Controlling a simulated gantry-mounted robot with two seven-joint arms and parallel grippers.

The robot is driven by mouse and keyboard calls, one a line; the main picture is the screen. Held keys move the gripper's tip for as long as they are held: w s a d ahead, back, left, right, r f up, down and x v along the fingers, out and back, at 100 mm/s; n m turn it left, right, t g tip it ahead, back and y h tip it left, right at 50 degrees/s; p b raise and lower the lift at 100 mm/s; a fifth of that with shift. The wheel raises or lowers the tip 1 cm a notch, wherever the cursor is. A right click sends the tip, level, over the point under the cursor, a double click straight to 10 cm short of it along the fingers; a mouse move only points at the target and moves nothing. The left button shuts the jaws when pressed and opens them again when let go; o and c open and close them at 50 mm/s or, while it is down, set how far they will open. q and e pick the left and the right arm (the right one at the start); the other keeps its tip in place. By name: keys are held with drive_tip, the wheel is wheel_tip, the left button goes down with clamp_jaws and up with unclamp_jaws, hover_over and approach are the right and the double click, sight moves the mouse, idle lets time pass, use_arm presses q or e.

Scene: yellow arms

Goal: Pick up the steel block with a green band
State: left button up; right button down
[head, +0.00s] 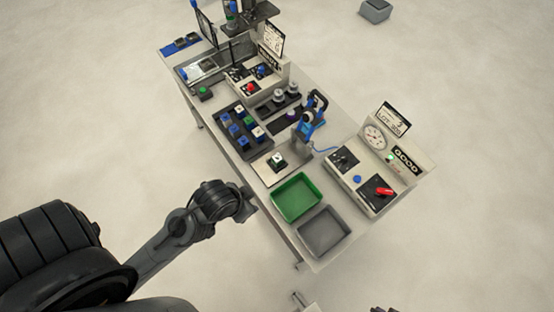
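A dark tray (227,145) on the bench holds several small blocks with blue, green, dark or white faces. One block (240,108) at its far end shows a white top with a hint of green. Another block (277,162) with a white top and a small green mark stands alone on a pale plate (262,170). Bands are too small to tell which block is the steel one. My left gripper (250,203) is beside the bench's near left edge, apart from the blocks; its fingers are too dark to read. My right gripper cannot be made out.
A green bin (296,176) and a grey bin (324,213) stand at the bench's near end. A gauge box (345,182) with a red handle is at right. A blue and black device (308,125) stands behind the plate. The surrounding floor is mostly clear.

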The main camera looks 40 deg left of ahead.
drive_tip(key=c, duration=1.8)
unclamp_jaws()
drive_tip(key=shift+a, duration=0.15)
drive_tip(key=shift+o, duration=1.3)
drive_tip(key=o, duration=1)
